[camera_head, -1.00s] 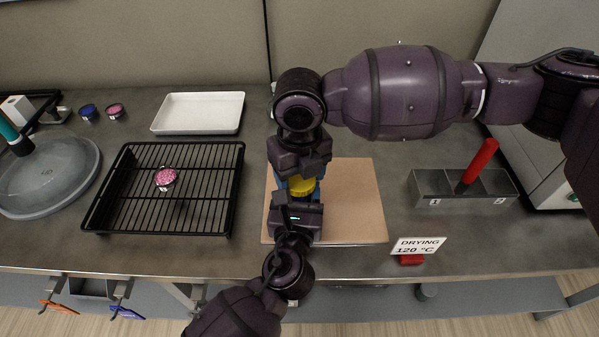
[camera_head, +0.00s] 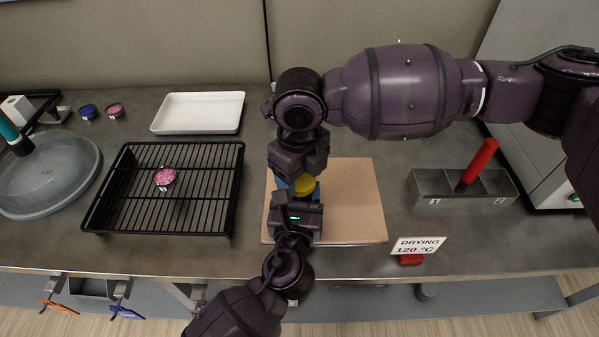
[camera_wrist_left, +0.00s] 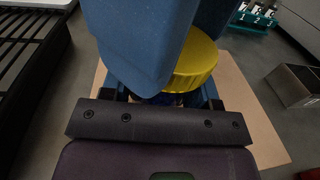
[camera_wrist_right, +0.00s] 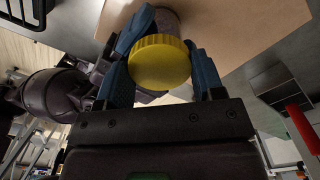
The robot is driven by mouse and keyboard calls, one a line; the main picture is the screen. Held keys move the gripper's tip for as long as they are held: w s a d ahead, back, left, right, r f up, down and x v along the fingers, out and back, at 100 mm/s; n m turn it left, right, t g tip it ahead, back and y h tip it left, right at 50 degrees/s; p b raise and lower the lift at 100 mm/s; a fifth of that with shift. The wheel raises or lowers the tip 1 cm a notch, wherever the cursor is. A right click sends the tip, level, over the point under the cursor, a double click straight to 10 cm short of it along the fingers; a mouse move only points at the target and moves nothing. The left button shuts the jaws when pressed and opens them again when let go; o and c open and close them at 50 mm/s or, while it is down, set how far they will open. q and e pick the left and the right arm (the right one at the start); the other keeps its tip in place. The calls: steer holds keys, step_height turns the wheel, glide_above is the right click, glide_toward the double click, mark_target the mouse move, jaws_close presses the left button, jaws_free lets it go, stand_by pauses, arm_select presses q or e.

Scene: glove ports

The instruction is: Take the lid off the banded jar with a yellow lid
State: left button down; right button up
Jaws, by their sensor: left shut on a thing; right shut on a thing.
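My right gripper (camera_head: 299,183) comes from above and is shut on the lid, a blue finger on each side. The jar body (camera_wrist_right: 168,22) shows partly behind the lid in the right wrist view. My left gripper (camera_head: 298,200) is shut on the jar body from the front. Most of the body and its bands are hidden; I cannot tell whether lid and jar are apart.
The brown board (camera_head: 350,200) lies under the grippers. A black wire rack (camera_head: 215,190) with a pink-topped jar (camera_head: 165,177) is left of it. A white tray (camera_head: 198,113) is behind. A metal divided box (camera_head: 435,187) and a DRYING sign (camera_head: 418,246) are right.

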steer(key=shift+r, duration=0.2)
steer(key=shift+r, duration=0.35)
steer(key=shift+r, duration=0.6)
steer(key=shift+r, duration=1.9)
arm_select(q)
steer(key=shift+c, duration=1.4)
jaws_free()
steer(key=shift+s, duration=0.1)
